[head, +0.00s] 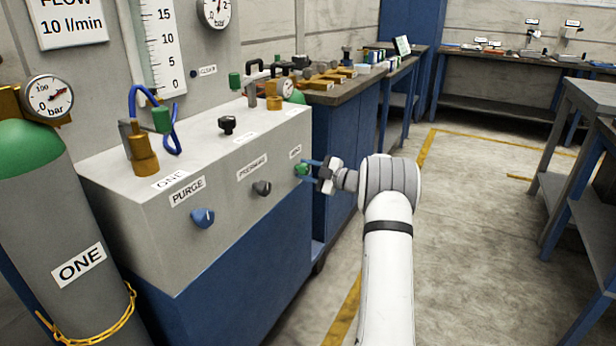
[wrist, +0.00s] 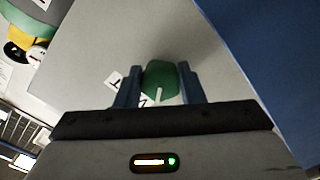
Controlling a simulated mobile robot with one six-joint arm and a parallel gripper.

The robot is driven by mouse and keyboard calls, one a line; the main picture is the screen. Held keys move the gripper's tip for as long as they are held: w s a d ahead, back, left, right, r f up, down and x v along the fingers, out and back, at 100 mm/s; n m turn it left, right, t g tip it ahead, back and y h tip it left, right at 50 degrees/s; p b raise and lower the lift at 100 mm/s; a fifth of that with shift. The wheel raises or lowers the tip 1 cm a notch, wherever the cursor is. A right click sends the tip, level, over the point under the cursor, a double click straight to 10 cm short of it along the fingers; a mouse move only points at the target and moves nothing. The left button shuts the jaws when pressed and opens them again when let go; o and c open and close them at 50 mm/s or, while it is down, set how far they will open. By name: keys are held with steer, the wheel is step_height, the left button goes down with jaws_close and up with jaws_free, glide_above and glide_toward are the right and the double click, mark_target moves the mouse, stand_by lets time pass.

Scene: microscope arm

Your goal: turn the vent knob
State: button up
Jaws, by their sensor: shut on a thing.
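The vent knob (head: 302,169) is a small green knob at the right end of the grey panel's front face, under a small label. In the wrist view the green knob (wrist: 160,82) sits between the two blue fingers, with a pale pointer line on it. My gripper (head: 308,169) reaches the panel from the right and is shut on the knob. In the wrist view my gripper (wrist: 160,84) has one finger on each side of it. The fingers partly cover the knob and its label.
On the same grey panel (head: 240,215) are a blue purge knob (head: 202,217) and a dark pressure knob (head: 262,187), left of the green one. The floor (head: 480,250) to the right is clear.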

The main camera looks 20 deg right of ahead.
steer(key=n+b, duration=0.4)
steer(key=n, duration=0.1)
steer(key=shift+d+n, duration=0.1)
steer(key=shift+n, duration=0.2)
steer(key=shift+r+n+b, duration=0.15)
steer(key=shift+n+b, duration=1.75)
steer(key=shift+n, duration=0.3)
steer(key=o, duration=1)
steer(key=shift+s, duration=0.1)
steer(key=shift+s+d, duration=0.25)
steer(key=shift+d, duration=0.05)
steer(key=p+v, duration=0.2)
steer(key=v, duration=0.4)
steer(key=shift+s+d+p, duration=0.15)
steer(key=shift+s+p, duration=0.15)
steer(key=shift+s, duration=0.1)
